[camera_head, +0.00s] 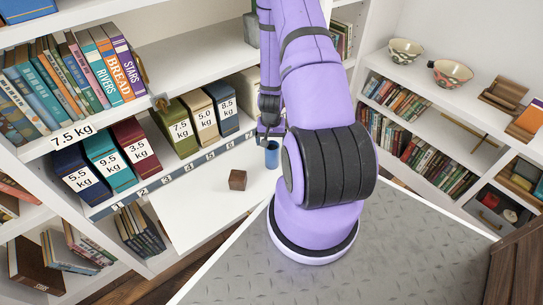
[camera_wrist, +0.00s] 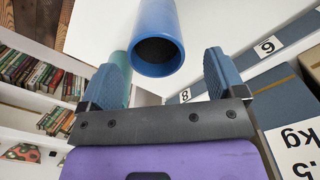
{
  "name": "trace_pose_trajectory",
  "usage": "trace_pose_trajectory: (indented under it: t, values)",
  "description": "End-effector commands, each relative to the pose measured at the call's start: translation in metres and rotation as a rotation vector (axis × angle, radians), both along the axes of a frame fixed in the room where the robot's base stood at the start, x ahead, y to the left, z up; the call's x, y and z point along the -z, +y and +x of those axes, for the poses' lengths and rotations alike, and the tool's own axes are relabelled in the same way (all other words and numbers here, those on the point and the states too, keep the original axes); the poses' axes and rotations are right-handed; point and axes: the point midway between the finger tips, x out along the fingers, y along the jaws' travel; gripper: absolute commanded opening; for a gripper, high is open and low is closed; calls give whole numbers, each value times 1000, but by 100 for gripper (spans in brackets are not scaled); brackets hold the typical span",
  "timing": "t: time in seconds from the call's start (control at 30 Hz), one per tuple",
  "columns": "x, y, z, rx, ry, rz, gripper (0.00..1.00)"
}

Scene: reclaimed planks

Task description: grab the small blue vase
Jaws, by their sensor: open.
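The small blue vase (camera_head: 271,154) stands on the white surface in front of the shelf of weight boxes in the head view. In the wrist view the blue vase (camera_wrist: 157,42) shows its open rim and dark inside, lying between the fingers in the picture. My gripper (camera_head: 268,132) is open just above the vase in the head view; in the wrist view its two blue-grey fingers (camera_wrist: 170,75) are spread on either side of the rim, with nothing clamped. Whether a finger touches the vase cannot be told.
A small brown wooden cube (camera_head: 237,180) sits left of the vase. Labelled weight boxes (camera_head: 178,128) stand in a row behind. A teal object (camera_wrist: 121,68) shows behind the left finger in the wrist view. The white surface (camera_head: 195,215) is mostly clear.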

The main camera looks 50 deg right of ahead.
Motion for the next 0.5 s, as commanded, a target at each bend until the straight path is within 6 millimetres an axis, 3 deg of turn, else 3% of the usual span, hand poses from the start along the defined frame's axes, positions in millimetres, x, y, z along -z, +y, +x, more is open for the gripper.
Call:
trace_pose_trajectory:
  t: [0.23, 0.5]
  values:
    - [13, 1, -1, 0, 1, 1, 89]
    - [46, 2, -5, 1, 1, 1, 89]
